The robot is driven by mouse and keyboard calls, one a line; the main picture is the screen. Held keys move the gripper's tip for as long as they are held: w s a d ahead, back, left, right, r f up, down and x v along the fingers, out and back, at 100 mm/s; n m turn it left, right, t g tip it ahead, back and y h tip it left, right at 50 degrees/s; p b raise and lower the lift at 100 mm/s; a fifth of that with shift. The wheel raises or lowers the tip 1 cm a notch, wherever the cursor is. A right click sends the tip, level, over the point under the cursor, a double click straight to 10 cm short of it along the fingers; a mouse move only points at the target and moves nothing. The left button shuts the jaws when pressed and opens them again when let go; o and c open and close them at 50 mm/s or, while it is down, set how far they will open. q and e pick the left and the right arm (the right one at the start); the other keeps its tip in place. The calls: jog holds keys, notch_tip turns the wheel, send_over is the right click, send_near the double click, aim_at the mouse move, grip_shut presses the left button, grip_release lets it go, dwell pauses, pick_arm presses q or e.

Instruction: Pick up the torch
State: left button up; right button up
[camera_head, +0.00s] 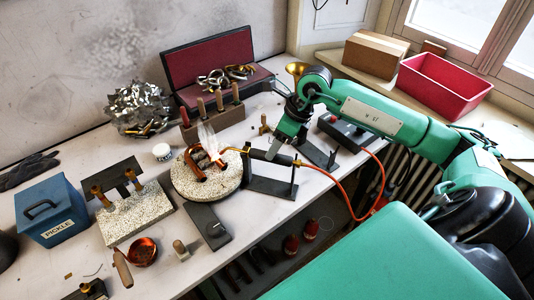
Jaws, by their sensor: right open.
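The torch (257,154) lies across a black bracket stand (270,187), in the middle of the bench. Its thin brass nozzle points left, and an orange hose (345,195) runs from its right end. A pale flame shows beyond the nozzle tip. My right gripper (272,153) points down at the torch's dark body from above, with its jaws open. It hides part of the torch, and I cannot tell whether it touches it. My left gripper is not in view.
Left of the nozzle, a round pale block (226,185) carries copper-coloured parts. A wooden-handled tool rack (213,121) stands behind. A blue box (52,212) marked PICKLE, a speckled block (135,217) and a copper bowl (142,251) are further left. A grey plate (207,226) lies in front.

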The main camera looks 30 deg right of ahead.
aim_at(258, 157)
jog(key=p+x, duration=0.1)
jog(key=x, duration=0.2)
jog(key=shift+w+a+f, duration=0.1)
jog(key=shift+w+a, duration=0.05)
jog(key=shift+a, duration=0.05)
jog(key=shift+f, duration=0.15)
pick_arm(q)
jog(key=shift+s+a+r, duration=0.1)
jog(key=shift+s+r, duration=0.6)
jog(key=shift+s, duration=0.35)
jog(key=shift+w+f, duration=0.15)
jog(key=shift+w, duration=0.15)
pick_arm(e)
jog(key=shift+f, duration=0.15)
pick_arm(q)
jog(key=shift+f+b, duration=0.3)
jog(key=shift+b, duration=0.2)
pick_arm(e)
jog(key=shift+f, duration=0.15)
jog(key=c, duration=1.1)
